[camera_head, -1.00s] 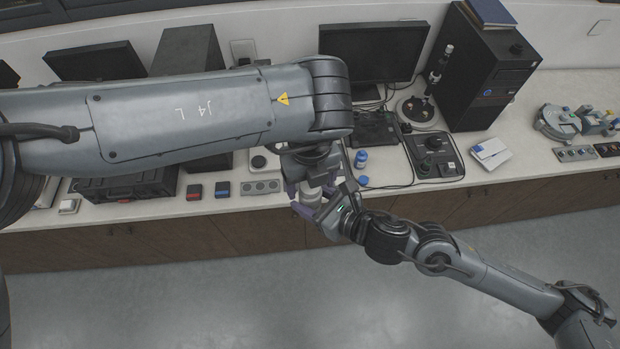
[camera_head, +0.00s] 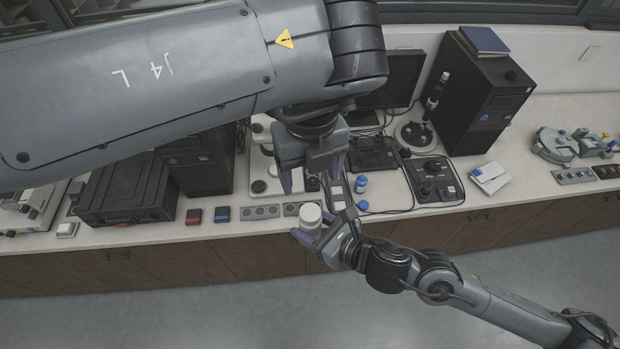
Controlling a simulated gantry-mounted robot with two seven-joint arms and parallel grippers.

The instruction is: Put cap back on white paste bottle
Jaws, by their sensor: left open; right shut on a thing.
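The white paste bottle (camera_head: 310,213) is in front of the counter edge, held in the air. My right gripper (camera_head: 318,236) is shut around it, with purple fingertips at its sides. The top of the bottle looks white and round; I cannot tell whether that is the cap or the bare mouth. My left gripper (camera_head: 312,178) is above and behind the bottle, open, with its two purple fingers apart. I see nothing between them.
A small blue-and-white bottle (camera_head: 361,184) and a blue round piece (camera_head: 363,205) stand on the counter to the right. A black control box (camera_head: 434,180) and black computer tower (camera_head: 478,85) stand farther right. A black case (camera_head: 125,190) is at left.

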